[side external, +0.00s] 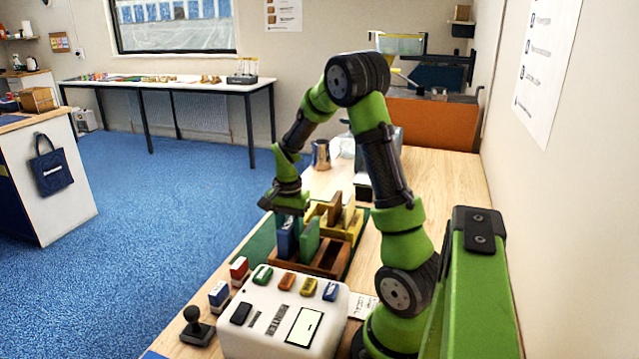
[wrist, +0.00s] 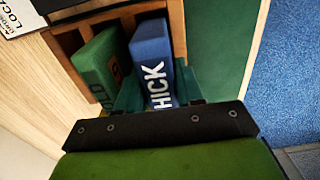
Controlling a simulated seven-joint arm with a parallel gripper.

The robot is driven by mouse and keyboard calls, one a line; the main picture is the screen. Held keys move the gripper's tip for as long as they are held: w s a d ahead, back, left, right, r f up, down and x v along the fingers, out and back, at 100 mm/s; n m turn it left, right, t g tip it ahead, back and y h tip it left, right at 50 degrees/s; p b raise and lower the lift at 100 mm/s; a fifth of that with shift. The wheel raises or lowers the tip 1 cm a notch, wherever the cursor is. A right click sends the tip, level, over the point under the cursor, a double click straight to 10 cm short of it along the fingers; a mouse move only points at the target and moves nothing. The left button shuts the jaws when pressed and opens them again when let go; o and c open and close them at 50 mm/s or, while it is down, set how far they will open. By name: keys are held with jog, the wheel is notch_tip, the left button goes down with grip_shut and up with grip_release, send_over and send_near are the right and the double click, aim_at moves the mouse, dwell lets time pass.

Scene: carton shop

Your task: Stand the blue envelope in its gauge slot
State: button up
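The blue envelope (side external: 286,238) is a thick upright block with white lettering, and "HICK" reads on it in the wrist view (wrist: 152,58). My gripper (side external: 290,206) is above it and shut on its upper end; the teal fingers (wrist: 158,94) lie along both sides of it in the wrist view. The brown wooden gauge rack (side external: 330,262) is below, with side-by-side slots. The envelope lines up with the rack's right-hand slot in the wrist view, between a divider and the end wall (wrist: 177,28). I cannot tell how deep it sits.
A green envelope (side external: 309,238) stands in the rack beside the blue one. A yellow and wooden holder (side external: 335,213) stands behind. A white machine (side external: 283,315) with coloured blocks is in front. A metal cup (side external: 321,154) is further back. The green mat (wrist: 222,45) beside the rack is clear.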

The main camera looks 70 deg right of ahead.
jog(key=shift+c, duration=0.7)
jog(key=shift+r, duration=2.45)
jog(key=s+d, duration=0.1)
jog(key=d, duration=1.5)
jog(key=shift+s+r, duration=0.25)
jog(key=shift+s, duration=0.15)
jog(key=shift+f, duration=0.45)
jog(key=shift+f, duration=0.5)
